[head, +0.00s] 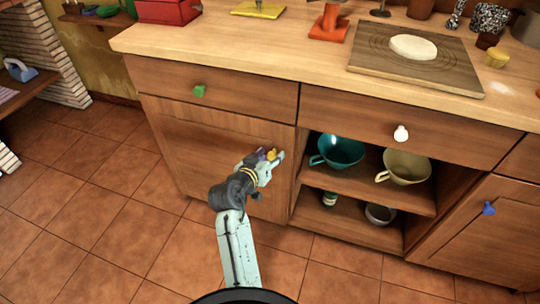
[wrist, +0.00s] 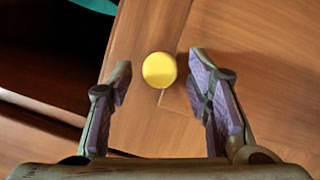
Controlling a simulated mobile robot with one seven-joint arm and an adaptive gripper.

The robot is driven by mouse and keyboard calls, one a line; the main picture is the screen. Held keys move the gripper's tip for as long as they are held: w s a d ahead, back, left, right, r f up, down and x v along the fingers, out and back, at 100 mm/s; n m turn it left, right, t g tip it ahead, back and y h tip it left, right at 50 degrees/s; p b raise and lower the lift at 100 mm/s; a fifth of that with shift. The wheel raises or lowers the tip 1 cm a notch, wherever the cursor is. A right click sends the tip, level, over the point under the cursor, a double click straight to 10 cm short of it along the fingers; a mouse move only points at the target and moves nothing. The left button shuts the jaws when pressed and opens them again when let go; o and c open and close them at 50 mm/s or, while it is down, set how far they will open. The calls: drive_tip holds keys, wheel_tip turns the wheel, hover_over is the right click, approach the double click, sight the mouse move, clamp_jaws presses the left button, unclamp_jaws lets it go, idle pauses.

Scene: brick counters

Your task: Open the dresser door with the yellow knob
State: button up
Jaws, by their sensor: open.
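The dresser door (head: 195,150) is a wooden panel at the left, under a drawer, and it is shut. Its yellow knob (head: 272,154) is near the door's upper right edge, partly hidden by my gripper in the head view. My gripper (head: 271,156) is open in front of the knob. In the wrist view the round yellow knob (wrist: 159,70) lies between the two open fingers of my gripper (wrist: 163,80), with a visible gap on each side. The fingers have purple pads and hold nothing.
A drawer with a green knob (head: 199,90) is above the door. To the right an open shelf holds a teal cup (head: 338,150) and a beige cup (head: 404,168). Another door with a blue knob (head: 488,208) is at the far right. The tiled floor (head: 90,230) at left is clear.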

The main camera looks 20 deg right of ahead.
drive_tip(key=shift+w, duration=0.1)
drive_tip(key=shift+c, duration=0.2)
clamp_jaws()
idle(0.4)
idle(0.3)
